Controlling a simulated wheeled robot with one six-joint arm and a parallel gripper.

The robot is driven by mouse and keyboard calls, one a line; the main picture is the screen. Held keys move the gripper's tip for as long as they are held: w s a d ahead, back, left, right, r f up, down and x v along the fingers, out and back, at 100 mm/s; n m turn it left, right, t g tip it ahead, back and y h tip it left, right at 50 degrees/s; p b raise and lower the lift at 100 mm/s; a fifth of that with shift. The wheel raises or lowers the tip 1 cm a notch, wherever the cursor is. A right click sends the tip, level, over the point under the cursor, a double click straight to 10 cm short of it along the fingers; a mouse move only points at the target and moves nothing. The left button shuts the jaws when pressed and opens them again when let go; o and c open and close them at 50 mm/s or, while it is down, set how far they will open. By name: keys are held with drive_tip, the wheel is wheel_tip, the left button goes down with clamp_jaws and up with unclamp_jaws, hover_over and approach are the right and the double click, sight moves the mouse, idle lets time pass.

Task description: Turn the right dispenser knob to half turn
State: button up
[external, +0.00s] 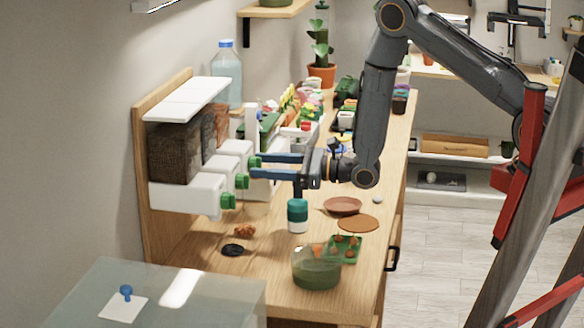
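The dispenser at the left has dark-filled hoppers (174,152), white lids (188,98) and white spouts (187,194) with green knobs facing right. The near knob (228,201) and the middle knob (242,181) are in plain view. The far knob (255,162), the right one as seen from the dispenser's front, is partly hidden by my gripper. My gripper (261,165) reaches in level from the right, its two blue fingers apart, with the tips at the far knob. I cannot tell whether they touch it. The knob's angle is too small to read.
Below my gripper a white bottle with a teal cap (297,212) stands on the wooden bench (205,270). A green bowl (316,268), a seedling tray (345,249) and a brown saucer (342,205) are nearby. Potted plants crowd behind. A red stepladder (520,160) stands at the right.

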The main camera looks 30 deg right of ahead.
drive_tip(key=shift+d, duration=0.1)
drive_tip(key=b+v, duration=0.3)
drive_tip(key=v, duration=0.4)
drive_tip(key=shift+s+d, duration=0.2)
drive_tip(key=shift+s, duration=0.05)
